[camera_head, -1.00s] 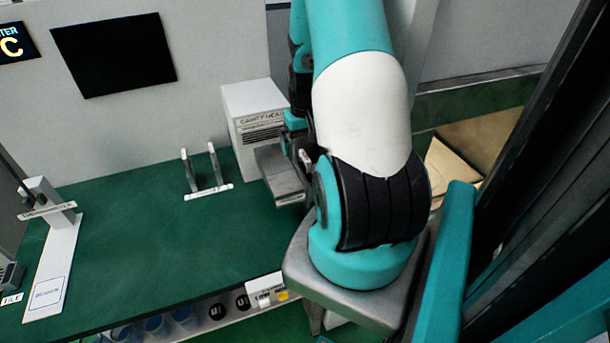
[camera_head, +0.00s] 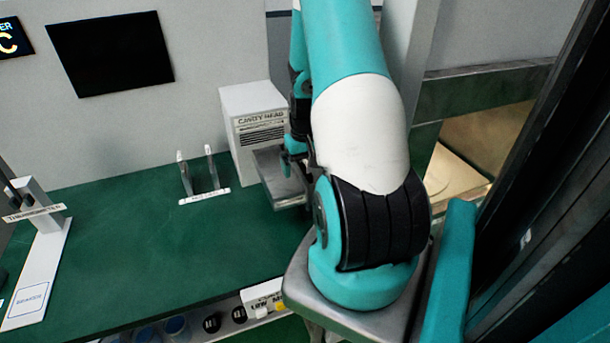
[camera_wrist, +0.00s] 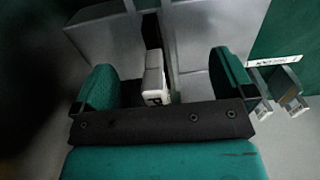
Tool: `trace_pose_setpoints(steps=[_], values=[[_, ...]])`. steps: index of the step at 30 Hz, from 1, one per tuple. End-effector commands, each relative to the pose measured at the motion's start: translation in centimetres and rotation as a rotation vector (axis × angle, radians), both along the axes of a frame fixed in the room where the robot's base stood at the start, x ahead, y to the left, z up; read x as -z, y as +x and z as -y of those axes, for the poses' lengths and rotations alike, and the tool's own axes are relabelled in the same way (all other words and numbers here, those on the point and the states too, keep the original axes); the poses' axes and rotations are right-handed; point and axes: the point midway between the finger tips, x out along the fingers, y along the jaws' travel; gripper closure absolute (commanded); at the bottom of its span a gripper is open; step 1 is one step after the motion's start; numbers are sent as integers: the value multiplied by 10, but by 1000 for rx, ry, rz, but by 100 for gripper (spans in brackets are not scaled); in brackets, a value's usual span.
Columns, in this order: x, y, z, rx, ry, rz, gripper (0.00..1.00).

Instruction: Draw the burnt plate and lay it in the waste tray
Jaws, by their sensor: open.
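My gripper (camera_wrist: 165,78) is open in the wrist view, with one teal finger on each side. A small white-grey block with a dark mark (camera_wrist: 154,82) stands between the fingers, apart from both; I cannot tell whether it is the burnt plate's grip. Grey metal surfaces (camera_wrist: 212,40) lie behind it with a dark gap between them. In the head view my gripper is mostly hidden behind my arm, beside a grey metal slab (camera_head: 275,172) in front of the white box labelled "CAVITY HEAD" (camera_head: 252,110). No plate is recognisable, and I cannot make out a waste tray.
The green bench (camera_head: 190,245) is mostly clear. A two-post holder (camera_head: 204,190) stands left of the white box. A labelled stand (camera_head: 42,235) is at the far left. Bottles and knobs (camera_head: 212,322) sit below the front edge. A dark upright frame (camera_head: 540,190) is at right.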

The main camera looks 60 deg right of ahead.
Motion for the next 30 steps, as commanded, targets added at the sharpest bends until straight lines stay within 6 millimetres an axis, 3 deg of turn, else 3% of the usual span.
trace_pose_setpoints(steps=[26, 30], values=[[0, 0, 0, 0, 0, 0, 0], [0, 0, 0, 0, 0, 0, 32]])
